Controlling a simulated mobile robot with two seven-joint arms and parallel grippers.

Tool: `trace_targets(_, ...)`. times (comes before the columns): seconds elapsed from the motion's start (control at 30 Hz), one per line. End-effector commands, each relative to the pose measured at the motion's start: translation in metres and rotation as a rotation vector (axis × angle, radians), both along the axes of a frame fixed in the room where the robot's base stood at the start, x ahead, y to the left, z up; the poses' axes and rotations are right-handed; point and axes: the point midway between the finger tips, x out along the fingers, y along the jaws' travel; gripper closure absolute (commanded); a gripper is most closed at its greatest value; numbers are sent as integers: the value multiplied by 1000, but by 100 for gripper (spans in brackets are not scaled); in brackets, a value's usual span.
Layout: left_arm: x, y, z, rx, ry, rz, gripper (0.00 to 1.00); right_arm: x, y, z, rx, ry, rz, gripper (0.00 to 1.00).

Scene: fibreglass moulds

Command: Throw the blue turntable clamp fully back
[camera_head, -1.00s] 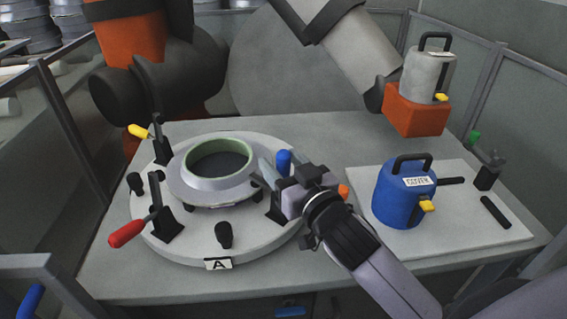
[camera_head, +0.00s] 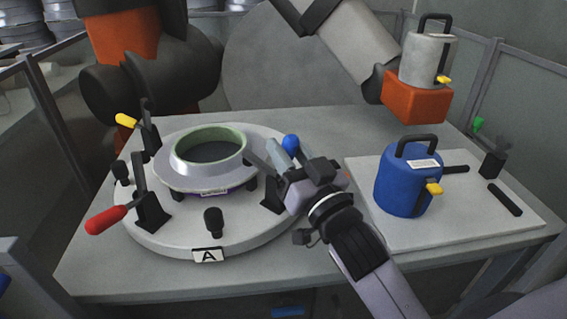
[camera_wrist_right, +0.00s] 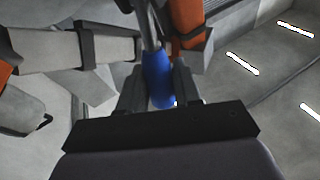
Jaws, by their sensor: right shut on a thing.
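The blue clamp handle (camera_head: 290,143) shows its rounded end above my right gripper (camera_head: 279,160), at the right side of the round turntable (camera_head: 180,238). In the right wrist view the blue handle (camera_wrist_right: 157,75) lies between the two dark fingers of my right gripper (camera_wrist_right: 160,88), which is shut on it. The clamp's black base (camera_head: 273,198) stands on the turntable; my gripper partly hides the clamp. My left gripper is not in view.
A green-rimmed ring mould (camera_head: 208,149) sits mid-turntable. A red-handled clamp (camera_head: 106,219) and a yellow-handled clamp (camera_head: 126,121) stand on the left side. A blue canister (camera_head: 403,190) stands on a white board (camera_head: 470,225) to the right, close to my right arm.

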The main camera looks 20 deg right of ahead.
Motion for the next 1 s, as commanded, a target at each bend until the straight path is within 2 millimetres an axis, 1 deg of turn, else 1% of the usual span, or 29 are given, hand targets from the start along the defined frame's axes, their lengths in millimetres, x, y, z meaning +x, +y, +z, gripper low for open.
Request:
trace_targets(0.03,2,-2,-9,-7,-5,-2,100,-2,0,-7,18,-25,2,100)
trace_targets(0.2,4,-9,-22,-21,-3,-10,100,-7,-3,-10,61,-102,1,100)
trace_targets(0.33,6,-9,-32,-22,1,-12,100,-10,-6,-10,88,-155,1,100)
trace_targets(0.53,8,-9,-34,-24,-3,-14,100,-13,-7,-8,109,-196,0,100)
trace_targets(0.87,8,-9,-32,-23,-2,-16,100,-14,-7,-6,109,-199,0,100)
trace_targets(0.9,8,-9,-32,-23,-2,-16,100,-14,-8,-6,109,-199,0,54)
trace_targets(0.93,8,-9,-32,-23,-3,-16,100,-14,-8,-6,109,-199,0,46)
trace_targets(1.0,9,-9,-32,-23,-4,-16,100,-14,-7,-6,109,-198,0,46)
